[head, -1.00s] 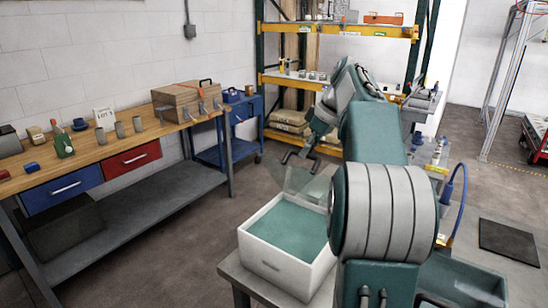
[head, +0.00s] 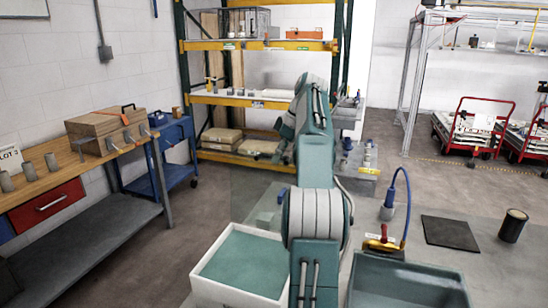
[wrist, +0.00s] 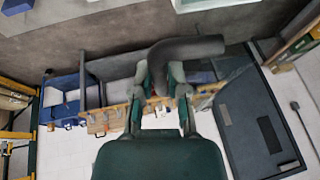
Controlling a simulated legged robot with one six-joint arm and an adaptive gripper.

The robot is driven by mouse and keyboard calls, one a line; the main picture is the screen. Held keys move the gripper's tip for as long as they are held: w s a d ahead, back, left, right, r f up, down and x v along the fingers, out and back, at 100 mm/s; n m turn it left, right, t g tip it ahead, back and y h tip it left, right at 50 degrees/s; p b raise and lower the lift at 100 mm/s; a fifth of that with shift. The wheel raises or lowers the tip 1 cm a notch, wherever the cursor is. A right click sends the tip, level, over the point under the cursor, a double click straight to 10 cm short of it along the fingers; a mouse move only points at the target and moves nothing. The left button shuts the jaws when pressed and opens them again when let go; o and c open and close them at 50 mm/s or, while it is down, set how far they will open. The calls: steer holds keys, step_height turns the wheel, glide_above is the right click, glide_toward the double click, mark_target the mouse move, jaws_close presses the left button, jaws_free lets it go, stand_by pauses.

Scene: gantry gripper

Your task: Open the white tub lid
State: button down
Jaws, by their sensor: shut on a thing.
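The white tub (head: 207,284) stands at the bottom centre of the head view, left of my arm, with a flat teal surface inside its white rim. A faint see-through sheet (head: 250,188) shows above and behind the tub; it may be its raised lid, but I cannot tell for sure. In the wrist view my gripper (wrist: 161,88) is shut on a dark, bent bar (wrist: 195,47), whose free end points right. In the head view my gripper is mostly hidden behind my arm. A pale tub-like edge shows at the top of the wrist view (wrist: 220,5).
A wooden workbench (head: 75,165) with a blue cart (head: 178,150) stands at the left. A yellow and green shelf rack (head: 255,100) is behind. A grey-teal bin (head: 408,283) and a blue hose (head: 407,205) are right of my arm.

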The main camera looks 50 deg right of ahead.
steer(key=shift+w+d+f, duration=0.2)
steer(key=shift+d, duration=0.25)
steer(key=shift+d, duration=0.1)
steer(key=c, duration=0.6)
jaws_free()
steer(key=shift+d+f, duration=0.15)
steer(key=shift+c, duration=0.2)
steer(key=shift+w+d, duration=0.1)
steer(key=shift+d, duration=0.2)
steer(key=shift+a, duration=0.35)
